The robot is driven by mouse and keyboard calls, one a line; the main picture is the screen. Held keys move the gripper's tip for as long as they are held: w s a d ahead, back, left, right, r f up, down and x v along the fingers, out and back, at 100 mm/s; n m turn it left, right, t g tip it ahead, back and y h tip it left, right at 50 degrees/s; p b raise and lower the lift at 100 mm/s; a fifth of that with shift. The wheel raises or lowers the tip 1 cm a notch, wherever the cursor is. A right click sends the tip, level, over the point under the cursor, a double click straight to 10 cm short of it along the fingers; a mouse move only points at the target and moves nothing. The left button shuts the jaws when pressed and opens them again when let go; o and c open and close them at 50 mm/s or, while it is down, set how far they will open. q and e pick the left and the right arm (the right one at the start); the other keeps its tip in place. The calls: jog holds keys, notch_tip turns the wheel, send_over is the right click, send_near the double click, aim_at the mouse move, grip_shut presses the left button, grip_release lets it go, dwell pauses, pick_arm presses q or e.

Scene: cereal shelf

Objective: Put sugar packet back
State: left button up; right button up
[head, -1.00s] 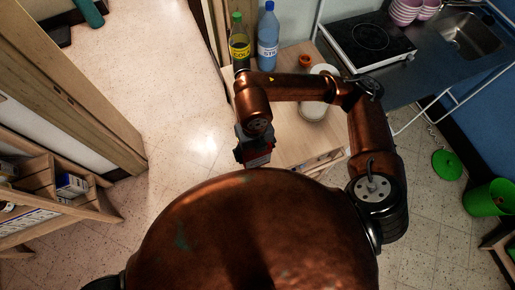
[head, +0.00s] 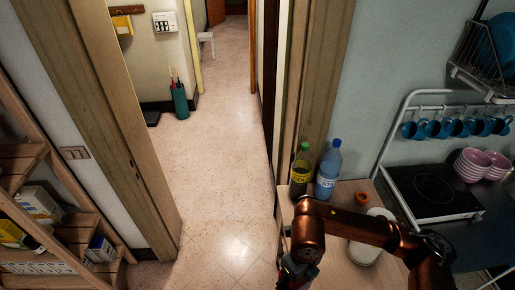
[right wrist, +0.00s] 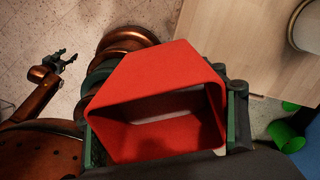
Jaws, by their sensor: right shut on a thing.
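A red, hollow, box-like packet (right wrist: 160,85), seemingly the sugar packet, fills the middle of the right wrist view. Its near end looks open and dark inside. My right gripper (right wrist: 162,118) is shut on it, with a green finger at either side. In the head view my right gripper (head: 296,272) is at the bottom edge, left of the counter, and the packet is barely discernible there. My left gripper (right wrist: 66,56) shows small at the left of the right wrist view, open and empty, above the floor.
A wooden shelf (head: 88,222) with boxes and packets stands at far left. A counter (head: 345,272) holds a green-capped bottle (head: 301,172), a blue bottle (head: 328,172) and white plates (head: 366,250). A doorway with clear floor (head: 215,190) lies between them.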

jog(key=n, duration=0.1)
jog(key=w+d+n, duration=0.1)
jog(key=n, duration=0.2)
jog(key=w+d+n, duration=0.1)
jog(key=n, duration=0.3)
jog(key=shift+w+d+f, duration=0.15)
jog(key=shift+w+d, duration=0.1)
jog(key=shift+d, duration=0.05)
jog(key=w+d+n, duration=0.6)
jog(key=d+n, duration=0.1)
jog(key=n, duration=1.4)
jog(key=shift+d, duration=0.15)
jog(key=shift+s, duration=0.1)
